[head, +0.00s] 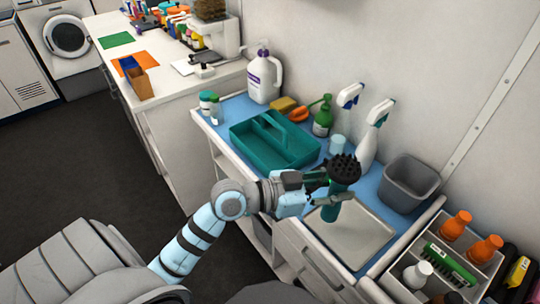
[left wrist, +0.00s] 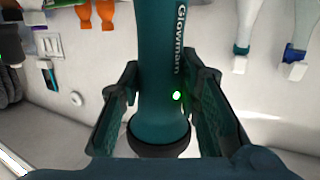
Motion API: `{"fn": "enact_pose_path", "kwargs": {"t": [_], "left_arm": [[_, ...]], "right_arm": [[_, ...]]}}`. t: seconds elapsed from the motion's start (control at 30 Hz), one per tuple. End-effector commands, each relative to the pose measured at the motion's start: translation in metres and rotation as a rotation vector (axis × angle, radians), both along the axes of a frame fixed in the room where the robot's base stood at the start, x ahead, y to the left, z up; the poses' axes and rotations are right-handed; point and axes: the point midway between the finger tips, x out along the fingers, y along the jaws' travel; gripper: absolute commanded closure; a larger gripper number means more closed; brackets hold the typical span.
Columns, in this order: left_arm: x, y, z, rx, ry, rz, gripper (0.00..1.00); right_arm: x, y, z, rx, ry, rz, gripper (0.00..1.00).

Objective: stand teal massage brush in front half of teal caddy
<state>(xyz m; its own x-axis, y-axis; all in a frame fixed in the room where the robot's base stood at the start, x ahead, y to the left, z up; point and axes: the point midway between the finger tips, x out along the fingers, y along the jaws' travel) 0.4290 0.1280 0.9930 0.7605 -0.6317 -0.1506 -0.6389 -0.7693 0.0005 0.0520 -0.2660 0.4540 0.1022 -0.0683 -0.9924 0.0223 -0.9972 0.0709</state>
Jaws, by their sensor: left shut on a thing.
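The teal massage brush (head: 335,211) has a black bristled head, which points up in the head view, with the handle below. My left gripper (head: 328,189) is shut on the brush and holds it roughly upright, above the grey tray. In the left wrist view the two fingers flank the teal handle (left wrist: 160,75), which bears white lettering. The teal caddy (head: 258,153) stands on the blue countertop to the left of the gripper, with a lengthwise divider and handle. No brush is inside it. My right gripper is not in view.
A shallow grey tray (head: 352,238) lies below the brush. Spray bottles (head: 370,142), a green pump bottle (head: 322,122) and a white jug (head: 264,80) stand behind. A grey bin (head: 408,184) is at right. Small jars (head: 208,103) stand left of the caddy.

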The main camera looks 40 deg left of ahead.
Motion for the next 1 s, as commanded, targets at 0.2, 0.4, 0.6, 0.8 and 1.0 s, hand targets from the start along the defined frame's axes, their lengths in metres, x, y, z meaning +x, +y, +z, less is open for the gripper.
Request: {"fn": "enact_pose_path", "kwargs": {"t": [0.2, 0.4, 0.6, 0.8, 1.0], "left_arm": [[0.085, 0.106, 0.014, 0.003, -0.014, 0.398, 1.00], [0.132, 0.226, 0.070, -0.006, -0.017, 0.825, 1.00], [0.137, 0.305, 0.121, -0.009, -0.010, 1.104, 1.00], [0.134, 0.325, 0.112, -0.006, 0.000, 1.178, 1.00], [0.134, 0.325, 0.035, -0.003, 0.002, 1.176, 1.00]], "right_arm": [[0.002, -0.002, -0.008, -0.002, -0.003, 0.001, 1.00], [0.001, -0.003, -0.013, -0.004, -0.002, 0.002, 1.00], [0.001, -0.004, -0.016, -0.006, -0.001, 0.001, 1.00], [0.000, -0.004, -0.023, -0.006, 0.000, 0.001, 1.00], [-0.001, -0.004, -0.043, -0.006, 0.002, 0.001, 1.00]]}}
